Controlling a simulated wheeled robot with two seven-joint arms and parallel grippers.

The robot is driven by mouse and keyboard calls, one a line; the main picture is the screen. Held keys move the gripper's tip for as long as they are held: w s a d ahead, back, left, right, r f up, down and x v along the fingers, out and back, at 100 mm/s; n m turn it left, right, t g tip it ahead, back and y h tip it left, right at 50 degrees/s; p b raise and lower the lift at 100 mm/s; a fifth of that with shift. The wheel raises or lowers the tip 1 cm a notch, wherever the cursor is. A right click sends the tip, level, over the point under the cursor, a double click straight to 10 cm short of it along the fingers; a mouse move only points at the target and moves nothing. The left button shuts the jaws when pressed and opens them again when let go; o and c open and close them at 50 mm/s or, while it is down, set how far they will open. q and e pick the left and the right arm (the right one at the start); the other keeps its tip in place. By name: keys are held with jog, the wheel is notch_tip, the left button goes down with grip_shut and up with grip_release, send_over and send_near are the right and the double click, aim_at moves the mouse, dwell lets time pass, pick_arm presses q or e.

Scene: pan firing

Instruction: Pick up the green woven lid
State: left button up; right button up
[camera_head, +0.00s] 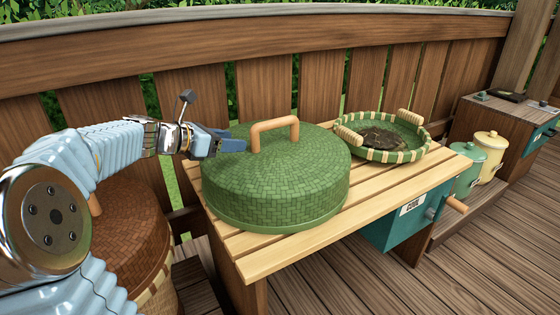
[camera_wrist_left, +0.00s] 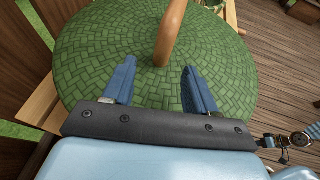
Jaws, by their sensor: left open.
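The green woven lid (camera_head: 283,181) is a wide dome with a tan wooden arch handle (camera_head: 274,128) on top. It sits on the slatted wooden table at the left end. My left gripper (camera_head: 236,143) is at the lid's left side, just short of the handle. In the left wrist view its two blue fingers (camera_wrist_left: 158,86) are apart and empty above the woven top (camera_wrist_left: 90,50), with the handle (camera_wrist_left: 170,30) just beyond the fingertips, roughly between them.
A green woven tray (camera_head: 415,152) with dark contents stands right of the lid on the slatted table (camera_head: 262,262). A brown woven basket (camera_head: 125,225) is at the lower left, behind my arm. A wooden fence (camera_head: 200,92) runs behind. Two canisters (camera_head: 489,155) stand far right.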

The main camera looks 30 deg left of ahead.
aim_at(249, 153)
pick_arm(q)
jog(key=x, duration=0.3)
jog(key=b+x, duration=0.1)
jog(key=x, duration=0.2)
jog(key=shift+d+f, duration=0.25)
jog(key=shift+f, duration=0.05)
grip_shut()
